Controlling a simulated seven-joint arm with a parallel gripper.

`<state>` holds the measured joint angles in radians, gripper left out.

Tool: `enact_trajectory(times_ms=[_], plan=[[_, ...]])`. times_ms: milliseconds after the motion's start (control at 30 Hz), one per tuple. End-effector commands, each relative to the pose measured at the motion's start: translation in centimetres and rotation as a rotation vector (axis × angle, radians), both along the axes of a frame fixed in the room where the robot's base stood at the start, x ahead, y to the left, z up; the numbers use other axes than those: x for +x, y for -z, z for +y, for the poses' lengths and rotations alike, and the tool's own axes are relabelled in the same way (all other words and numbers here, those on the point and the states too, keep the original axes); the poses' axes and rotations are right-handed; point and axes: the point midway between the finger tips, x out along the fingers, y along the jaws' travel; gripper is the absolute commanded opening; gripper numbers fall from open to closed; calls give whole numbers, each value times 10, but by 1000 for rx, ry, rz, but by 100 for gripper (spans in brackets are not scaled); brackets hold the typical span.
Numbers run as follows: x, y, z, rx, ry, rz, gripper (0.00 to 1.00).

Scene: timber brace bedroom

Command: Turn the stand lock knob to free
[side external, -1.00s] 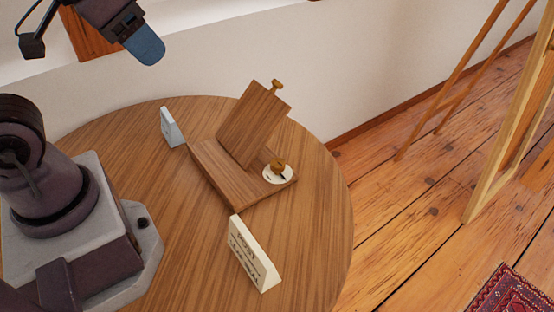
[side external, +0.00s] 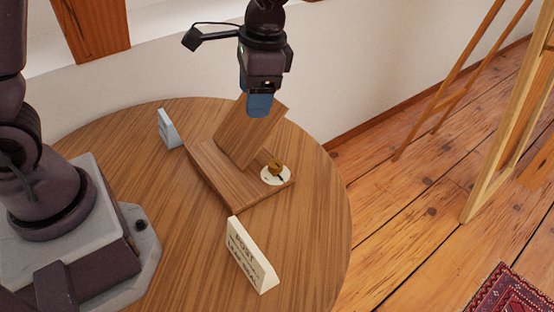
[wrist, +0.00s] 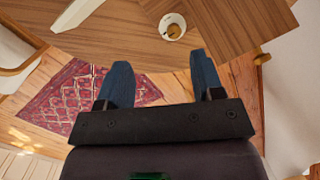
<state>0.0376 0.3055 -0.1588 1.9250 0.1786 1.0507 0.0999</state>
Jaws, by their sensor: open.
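The wooden stand (side external: 232,182) sits on the round table, with its tilted board (side external: 242,138) raised at the back. The brown lock knob (side external: 275,166) stands on a pale round dial (side external: 268,180) at the base's right corner. The knob (wrist: 173,31) and dial (wrist: 164,20) also show in the wrist view, beyond my fingertips; the dial markings are too small to read. My gripper (side external: 258,108) is open and empty, its blue fingers (wrist: 160,75) apart. In the side view it overlaps the board's top and hides the peg there.
A cream sign (side external: 250,255) stands at the table's front and a small pale blue stand (side external: 169,129) at the back left. The round table (side external: 310,240) is clear to the right. An easel (side external: 500,130) and a red rug (side external: 508,295) are beyond it.

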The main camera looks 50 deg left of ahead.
Motion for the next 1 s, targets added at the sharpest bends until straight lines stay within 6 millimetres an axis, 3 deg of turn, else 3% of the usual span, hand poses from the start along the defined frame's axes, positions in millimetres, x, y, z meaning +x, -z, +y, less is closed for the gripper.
enact_trajectory(times_ms=[100, 300, 400, 500, 733, 1000], plan=[[29, 40, -12, 14, 101, 107, 61], [65, 91, -25, 32, 252, 226, 61], [82, 96, -26, 46, 310, 240, 61], [95, 82, -23, 66, 350, 225, 61], [85, 100, -14, 72, 379, 255, 61], [70, 153, 1, 70, 377, 254, 61]])
